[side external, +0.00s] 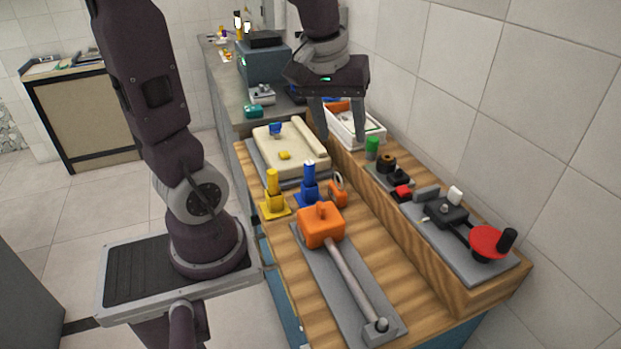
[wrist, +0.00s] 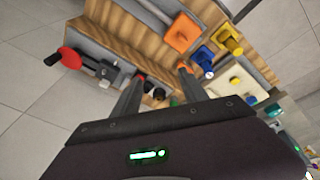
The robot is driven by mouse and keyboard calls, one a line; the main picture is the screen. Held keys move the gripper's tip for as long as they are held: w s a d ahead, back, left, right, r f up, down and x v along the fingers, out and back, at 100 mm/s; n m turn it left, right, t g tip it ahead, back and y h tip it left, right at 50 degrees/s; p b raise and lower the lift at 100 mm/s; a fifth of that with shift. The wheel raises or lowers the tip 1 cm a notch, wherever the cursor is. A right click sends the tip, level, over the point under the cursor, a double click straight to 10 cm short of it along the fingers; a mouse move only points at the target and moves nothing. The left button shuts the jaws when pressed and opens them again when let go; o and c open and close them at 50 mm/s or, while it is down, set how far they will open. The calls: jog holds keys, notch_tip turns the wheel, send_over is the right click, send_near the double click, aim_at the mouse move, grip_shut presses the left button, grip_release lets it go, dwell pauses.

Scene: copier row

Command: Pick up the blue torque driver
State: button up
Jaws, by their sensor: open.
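The blue torque driver (side external: 309,186) stands upright on a blue base on the wooden bench, between a yellow driver-like piece (side external: 272,194) and a small orange holder with a ring (side external: 338,192). In the wrist view the blue driver (wrist: 203,60) lies up and right of the fingers, beside the yellow piece (wrist: 229,40). My gripper (side external: 341,140) is open and empty, pointing down above the back of the bench, higher than and behind the driver. In the wrist view my gripper (wrist: 162,76) has nothing between its fingers.
An orange block (side external: 321,225) with a grey rod lies on a grey plate in front. A cream machine (side external: 290,148) sits behind the driver. A raised ledge at right bears a green cylinder (side external: 372,147), a red disc (side external: 487,241) and a white tray (side external: 372,133).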

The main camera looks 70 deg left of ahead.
jog(key=w+a+f+n+g, duration=0.25)
jog(key=a+f+n, duration=0.55)
jog(key=a, duration=0.4)
jog(key=n, duration=0.3)
send_over(309, 162)
jog(key=shift+h, duration=0.3)
notch_tip(309, 162, down, 6)
jog(key=shift+d+f, duration=0.1)
jog(key=shift+f, duration=0.1)
notch_tip(309, 162, down, 8)
jog(key=shift+f, duration=0.1)
grip_shut()
